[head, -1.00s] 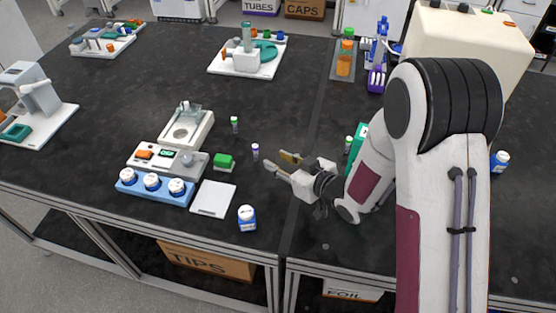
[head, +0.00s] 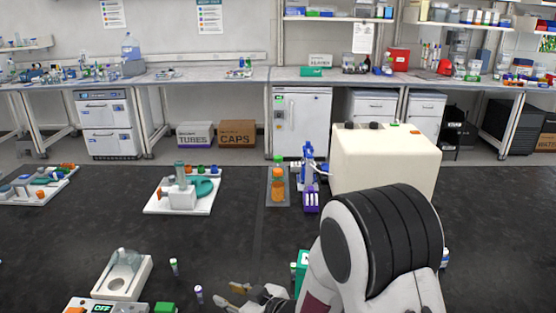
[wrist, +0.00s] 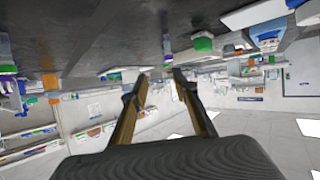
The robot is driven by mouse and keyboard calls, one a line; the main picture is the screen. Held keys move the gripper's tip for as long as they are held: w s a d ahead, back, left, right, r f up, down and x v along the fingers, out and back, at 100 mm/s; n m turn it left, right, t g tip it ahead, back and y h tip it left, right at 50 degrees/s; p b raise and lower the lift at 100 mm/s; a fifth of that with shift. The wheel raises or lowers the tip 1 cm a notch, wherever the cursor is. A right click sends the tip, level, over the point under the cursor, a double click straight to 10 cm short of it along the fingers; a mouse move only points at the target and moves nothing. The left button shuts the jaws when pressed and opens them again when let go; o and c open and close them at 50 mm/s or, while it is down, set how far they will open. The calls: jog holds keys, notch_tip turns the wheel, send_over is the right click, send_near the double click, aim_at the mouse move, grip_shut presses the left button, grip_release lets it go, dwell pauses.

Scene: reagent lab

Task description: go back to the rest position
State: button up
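My gripper (head: 240,297) shows at the bottom edge of the head view, low over the dark bench (head: 245,240). Its two fingers stand apart with nothing between them. In the wrist view the same open fingers (wrist: 160,78) point away over the bench, and the gap between them is empty. That view is tilted, with the bench surface at the top. My arm's large white joint fills the lower right of the head view and hides part of the bench.
Small vials (head: 199,295) and (head: 174,267) stand left of my gripper. A cream box (head: 385,160), an orange bottle (head: 278,186) and a white stand (head: 182,195) are behind. The middle bench is clear.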

jog(key=s+d+r+m+h, duration=0.1)
jog(key=s+d+r+h, duration=0.25)
jog(key=d+r, duration=0.4)
jog(key=s+d+r+m+h, duration=0.2)
jog(key=s+d+r+h, duration=0.15)
jog(key=d+r, duration=0.4)
jog(key=s+d+r+m+g+h, duration=0.1)
jog(key=s+d+m, duration=0.2)
jog(key=s+d, duration=0.4)
jog(key=s+d+r+m+g+h, duration=0.1)
jog(key=s+d+m, duration=0.3)
jog(key=s, duration=1.1)
jog(key=shift+s+d+r+g+h, duration=0.35)
jog(key=shift+d+r, duration=0.25)
jog(key=shift+d, duration=1.05)
jog(key=shift+w, duration=0.1)
